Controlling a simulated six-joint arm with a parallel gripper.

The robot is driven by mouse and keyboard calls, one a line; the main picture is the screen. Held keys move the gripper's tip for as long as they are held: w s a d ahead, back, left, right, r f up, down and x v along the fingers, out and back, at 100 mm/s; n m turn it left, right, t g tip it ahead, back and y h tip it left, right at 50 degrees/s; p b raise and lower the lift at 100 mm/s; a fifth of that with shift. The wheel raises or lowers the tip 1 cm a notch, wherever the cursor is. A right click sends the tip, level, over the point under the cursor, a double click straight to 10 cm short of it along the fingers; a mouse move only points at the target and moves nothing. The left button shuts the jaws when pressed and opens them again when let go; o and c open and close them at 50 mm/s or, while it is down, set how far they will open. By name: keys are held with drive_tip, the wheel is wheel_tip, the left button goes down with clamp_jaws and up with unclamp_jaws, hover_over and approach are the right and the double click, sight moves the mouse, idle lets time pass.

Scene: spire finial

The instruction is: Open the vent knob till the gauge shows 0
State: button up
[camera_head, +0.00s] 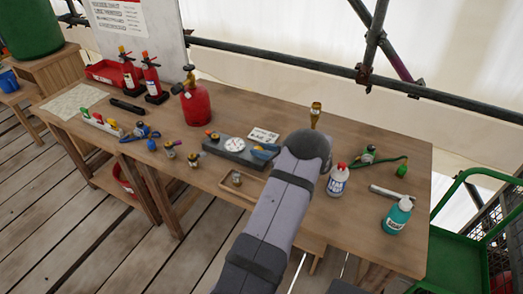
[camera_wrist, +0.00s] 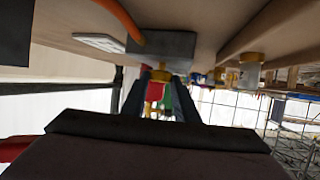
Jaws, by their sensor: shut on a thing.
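A grey block (camera_head: 222,149) on the bench carries a round white gauge (camera_head: 235,145); its needle is too small to read. An orange-red knob (camera_head: 213,135) sits near its left end. My gripper is at the block's right end, mostly hidden behind my arm in the head view. In the wrist view, the dark fingers of my gripper (camera_wrist: 159,98) are closed around a small yellow brass piece (camera_wrist: 157,88), which appears to be the vent knob. It meets the grey block (camera_wrist: 160,48) there. The gauge face is not clear in the wrist view.
A wooden tray (camera_head: 233,187) lies in front of the block, and a white card (camera_head: 263,135) behind it. A red cylinder (camera_head: 196,104) stands behind to the left. A white bottle (camera_head: 338,181) stands close right of my arm, a teal bottle (camera_head: 397,216) farther right.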

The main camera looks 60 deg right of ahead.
drive_tip(key=shift+r, duration=0.15)
drive_tip(key=o, duration=1.1)
drive_tip(key=shift+c, duration=0.2)
drive_tip(key=b+v, duration=0.2)
drive_tip(key=v, duration=0.5)
drive_tip(key=shift+s, duration=0.15)
